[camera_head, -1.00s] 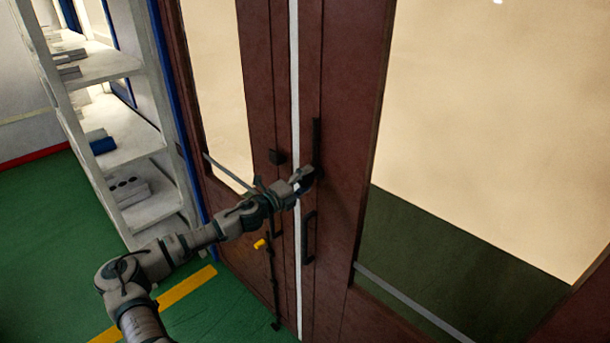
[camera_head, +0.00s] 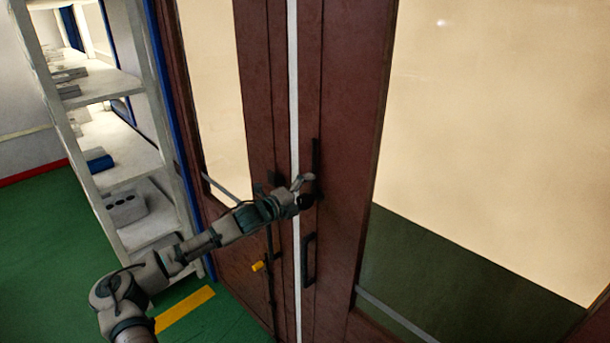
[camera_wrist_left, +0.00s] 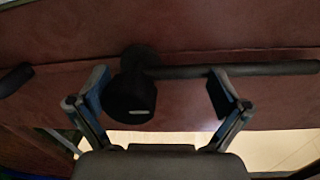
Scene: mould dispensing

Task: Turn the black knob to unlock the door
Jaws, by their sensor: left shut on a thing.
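The black knob (camera_head: 306,202) sits on the right leaf of the brown door (camera_head: 340,110). It also shows in the left wrist view (camera_wrist_left: 131,98), with a short pale mark on its face. My left gripper (camera_head: 302,190) is at the knob, its arm coming from the lower left. The left finger in that view lies against the knob; the right one seems near the black bar (camera_wrist_left: 270,69). My right gripper is out of view.
A black handle (camera_head: 309,260) is below the knob. A pale strip (camera_head: 295,120) runs down the seam between the leaves. A white shelf (camera_head: 120,150) with boxes stands left of the door. Green floor (camera_head: 50,240) is open at the lower left.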

